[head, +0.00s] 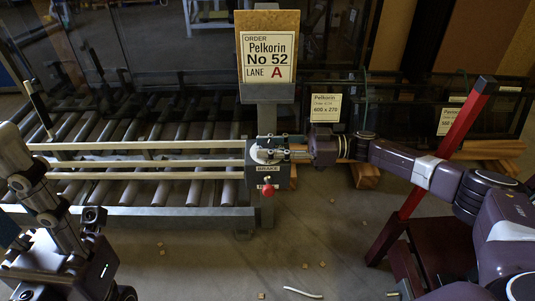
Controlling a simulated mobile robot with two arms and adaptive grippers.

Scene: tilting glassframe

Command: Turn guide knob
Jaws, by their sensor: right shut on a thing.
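A dark control box (283,181) marked BRAKE stands on a post at the right end of the pale guide rails. The guide knob (261,154) is a light grey round part on top of this box. My right gripper (283,154) reaches in from the right and is shut on the knob; its fingers hide part of it. A red knob (267,190) sits lower on the box's front, apart from the gripper. Pale guide rails (150,163) run left from the box over the conveyor. My left arm shows at the lower left, away from the box; its fingers cannot be made out.
A roller conveyor (140,195) fills the left. An order board (268,58) reads Pelkorin No 52, Lane A. Dark glass frames (400,105) with labels stand behind on wooden blocks (365,175). A red stand (440,150) is at right. Small scraps litter the floor.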

